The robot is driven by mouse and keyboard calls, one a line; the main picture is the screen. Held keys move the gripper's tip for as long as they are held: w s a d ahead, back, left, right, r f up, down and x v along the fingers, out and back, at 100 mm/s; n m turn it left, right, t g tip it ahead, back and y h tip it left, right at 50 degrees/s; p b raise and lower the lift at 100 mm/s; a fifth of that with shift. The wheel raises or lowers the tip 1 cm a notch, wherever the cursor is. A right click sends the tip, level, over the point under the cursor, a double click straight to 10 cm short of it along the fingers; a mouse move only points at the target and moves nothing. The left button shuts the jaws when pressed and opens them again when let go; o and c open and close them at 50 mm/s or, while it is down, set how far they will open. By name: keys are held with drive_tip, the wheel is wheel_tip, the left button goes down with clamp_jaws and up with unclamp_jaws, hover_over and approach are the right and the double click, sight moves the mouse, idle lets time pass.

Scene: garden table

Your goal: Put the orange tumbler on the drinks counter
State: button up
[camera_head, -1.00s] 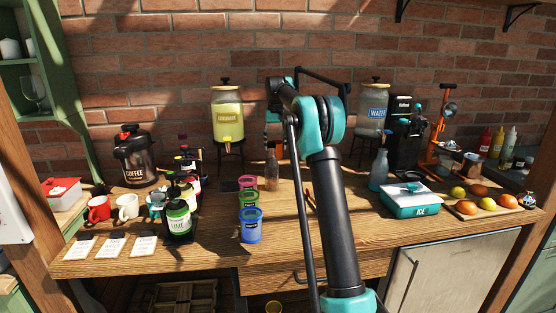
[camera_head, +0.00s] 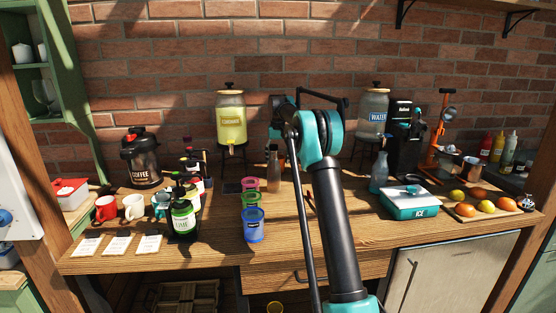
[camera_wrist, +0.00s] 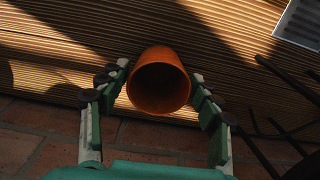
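The orange tumbler (camera_wrist: 159,82) shows in the wrist view with its open rim toward the camera. It sits between the two fingers of my gripper (camera_wrist: 160,75), which close in on its sides. Ribbed wood lies beyond it; I cannot tell whether its base touches that surface. In the head view the tumbler is hidden, and my gripper (camera_head: 277,130) is mostly hidden behind my arm near the back of the drinks counter (camera_head: 340,240).
Pink (camera_head: 250,185), green (camera_head: 251,200) and blue (camera_head: 253,225) tumblers stand in a row at mid-counter. A metal bottle (camera_head: 273,168) stands behind them. A lemonade dispenser (camera_head: 231,120) and water dispenser (camera_head: 372,115) stand at the back. Bare wood lies right of the tumblers.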

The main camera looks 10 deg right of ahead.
drive_tip(key=shift+o, duration=0.7)
wheel_tip(320, 180, up, 12)
drive_tip(key=shift+s+r, duration=0.1)
idle(0.4)
